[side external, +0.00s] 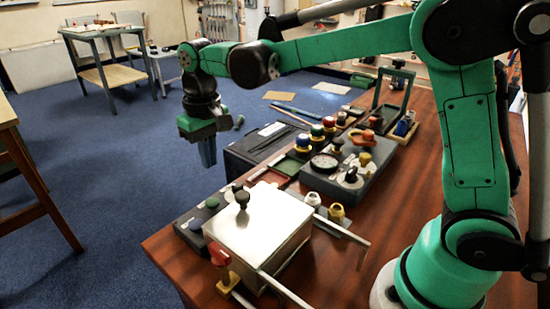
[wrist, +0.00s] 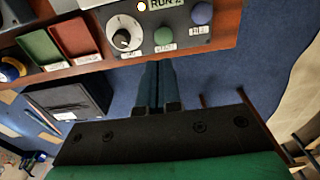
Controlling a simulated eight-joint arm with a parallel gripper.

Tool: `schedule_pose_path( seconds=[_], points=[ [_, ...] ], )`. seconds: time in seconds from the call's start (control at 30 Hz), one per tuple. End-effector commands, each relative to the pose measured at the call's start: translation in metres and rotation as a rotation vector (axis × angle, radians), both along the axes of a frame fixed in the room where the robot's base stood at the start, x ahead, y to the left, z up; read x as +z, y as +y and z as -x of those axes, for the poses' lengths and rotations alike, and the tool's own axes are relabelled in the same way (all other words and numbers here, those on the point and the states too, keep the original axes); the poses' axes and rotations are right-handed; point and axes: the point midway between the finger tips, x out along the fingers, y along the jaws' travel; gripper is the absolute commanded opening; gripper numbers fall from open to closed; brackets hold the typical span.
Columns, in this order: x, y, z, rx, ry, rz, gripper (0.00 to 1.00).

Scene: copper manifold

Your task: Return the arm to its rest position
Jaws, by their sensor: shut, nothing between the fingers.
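My gripper (side external: 207,150) hangs at the end of the green arm in the side external view, pointing down, left of the table's far-left edge and over the blue floor. Its two fingers are together and hold nothing. In the wrist view the closed fingers (wrist: 160,88) point toward a control panel (wrist: 165,30) with a dial and round buttons. The gripper is apart from everything on the table.
The wooden table (side external: 360,250) carries a silver box (side external: 258,225) with a black knob, a red-handled valve (side external: 220,258), a grey gauge panel (side external: 345,172) and colored knobs. A black case (side external: 262,145) stands beside the table. Blue floor (side external: 110,140) is open at left.

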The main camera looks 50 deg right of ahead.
Motion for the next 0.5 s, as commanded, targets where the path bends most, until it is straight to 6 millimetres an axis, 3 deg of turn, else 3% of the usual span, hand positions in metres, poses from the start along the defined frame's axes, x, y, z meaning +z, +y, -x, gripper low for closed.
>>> schedule_pose_path(
  seconds=[0.23, 0.5],
  points=[
    [0.025, -0.025, 0.045, -0.004, -0.201, -0.017, 0.00],
    [0.020, -0.047, 0.098, -0.004, -0.442, -0.010, 0.00]
  ],
)
